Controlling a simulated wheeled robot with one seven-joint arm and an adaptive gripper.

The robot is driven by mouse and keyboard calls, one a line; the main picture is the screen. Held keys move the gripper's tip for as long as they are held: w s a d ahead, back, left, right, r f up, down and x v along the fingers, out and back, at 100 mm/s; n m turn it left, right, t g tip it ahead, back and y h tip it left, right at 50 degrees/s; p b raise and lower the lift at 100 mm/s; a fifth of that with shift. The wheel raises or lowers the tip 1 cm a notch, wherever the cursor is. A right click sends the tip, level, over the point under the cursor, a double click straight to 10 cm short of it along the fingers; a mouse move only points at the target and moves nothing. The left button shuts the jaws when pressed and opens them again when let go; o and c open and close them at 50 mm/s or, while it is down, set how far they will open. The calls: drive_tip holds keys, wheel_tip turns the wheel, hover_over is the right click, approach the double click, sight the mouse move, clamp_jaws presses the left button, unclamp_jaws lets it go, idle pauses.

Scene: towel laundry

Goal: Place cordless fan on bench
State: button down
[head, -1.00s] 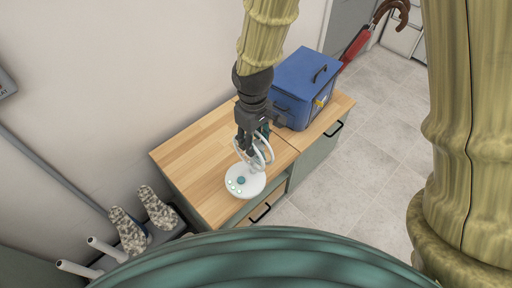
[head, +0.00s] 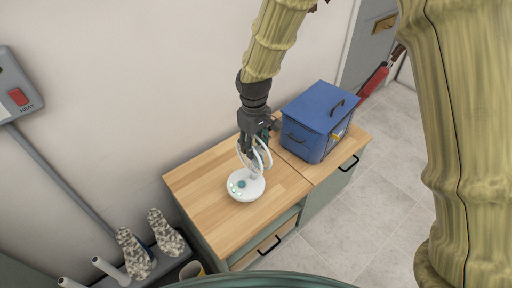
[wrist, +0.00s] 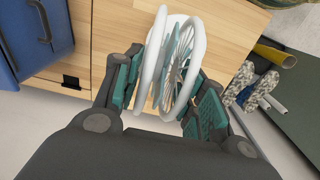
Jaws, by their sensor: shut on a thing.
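The cordless fan is white with a round base (head: 246,185) carrying a teal knob and small lights, and a ringed cage that also shows in the wrist view (wrist: 155,65). My gripper (head: 250,148) is shut on the fan's cage, with teal finger pads on either side of it in the wrist view (wrist: 160,95). The fan is upright over the wooden top of the bench (head: 205,180). I cannot tell whether its base touches the wood. The gripper hides part of the cage.
A blue box (head: 315,118) with black handles stands on the bench's right part, close to my gripper. Camouflage-patterned shoes on a rack (head: 165,235) stand at lower left. The bench top left of the fan is clear. A wall runs behind.

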drive_tip(key=shift+w+a+f, duration=0.1)
drive_tip(key=shift+w+f, duration=0.05)
drive_tip(key=shift+w, duration=0.1)
drive_tip(key=shift+f+b, duration=0.35)
drive_tip(key=shift+f, duration=1.3)
drive_tip(key=c, duration=0.9)
unclamp_jaws()
drive_tip(key=shift+o, duration=0.2)
wheel_tip(320, 180, up, 12)
drive_tip(key=shift+r+p, duration=0.1)
drive_tip(key=shift+p, duration=0.9)
